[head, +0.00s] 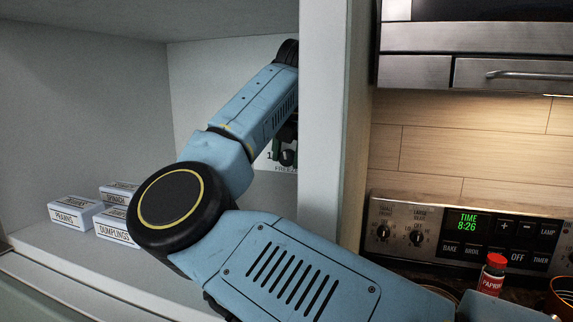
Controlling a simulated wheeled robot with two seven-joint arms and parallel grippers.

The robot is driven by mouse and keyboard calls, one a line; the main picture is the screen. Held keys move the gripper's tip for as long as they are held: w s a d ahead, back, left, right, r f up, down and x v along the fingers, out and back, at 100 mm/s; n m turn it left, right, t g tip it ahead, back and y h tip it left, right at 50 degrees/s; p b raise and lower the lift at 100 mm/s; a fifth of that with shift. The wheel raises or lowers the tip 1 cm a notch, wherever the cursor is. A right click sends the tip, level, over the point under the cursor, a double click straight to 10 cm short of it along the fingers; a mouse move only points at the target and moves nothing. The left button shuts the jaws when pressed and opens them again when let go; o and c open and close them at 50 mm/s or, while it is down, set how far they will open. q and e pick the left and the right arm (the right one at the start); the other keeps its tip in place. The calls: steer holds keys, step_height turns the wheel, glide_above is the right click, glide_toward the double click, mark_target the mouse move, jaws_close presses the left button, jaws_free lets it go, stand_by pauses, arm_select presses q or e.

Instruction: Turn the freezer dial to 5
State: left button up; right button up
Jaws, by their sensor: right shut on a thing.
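The freezer dial's white plate (264,163) is on the back wall of the open freezer compartment, beside its right side wall. A "1" and part of the word "FREEZER" show on it. My right arm reaches into the compartment, and my right gripper (287,156) is at the dial, shut on it. The arm and the compartment's front edge hide most of the dial, so its pointer and setting cannot be read. My left gripper is not in view.
Small white boxes labelled prawns (75,214), dumplings (117,228) and spinach (120,190) sit on the compartment floor at left. The side wall's front edge (322,120) stands close to my arm. At right are a stove panel (455,215) and a red-capped paprika jar (492,275).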

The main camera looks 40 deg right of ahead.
stand_by(0.4)
steer(key=o, duration=1)
steer(key=shift+c, duration=0.2)
